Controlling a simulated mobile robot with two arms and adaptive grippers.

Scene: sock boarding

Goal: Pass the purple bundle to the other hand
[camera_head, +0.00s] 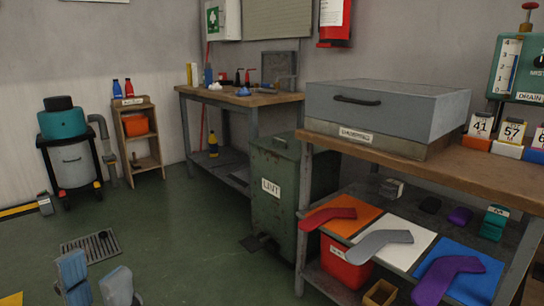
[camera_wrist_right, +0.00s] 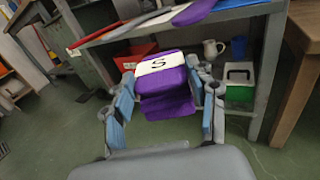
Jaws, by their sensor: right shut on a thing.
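The purple bundle (camera_wrist_right: 168,85) shows in the right wrist view, with a white band marked S across its upper part. My right gripper (camera_wrist_right: 168,100) is shut on it, with a blue-grey finger on each side, and holds it above the green floor in front of the shelf unit. The head view does not show this bundle or my right gripper. My left gripper (camera_head: 96,282) is at the bottom left of the head view, fingers apart and nothing between them, over open floor.
The workbench's lower shelf holds red (camera_head: 327,217), grey (camera_head: 380,241) and purple (camera_head: 446,276) flat boards on coloured mats. A green lint bin (camera_head: 287,190) stands left of the bench. The floor in front is mostly clear.

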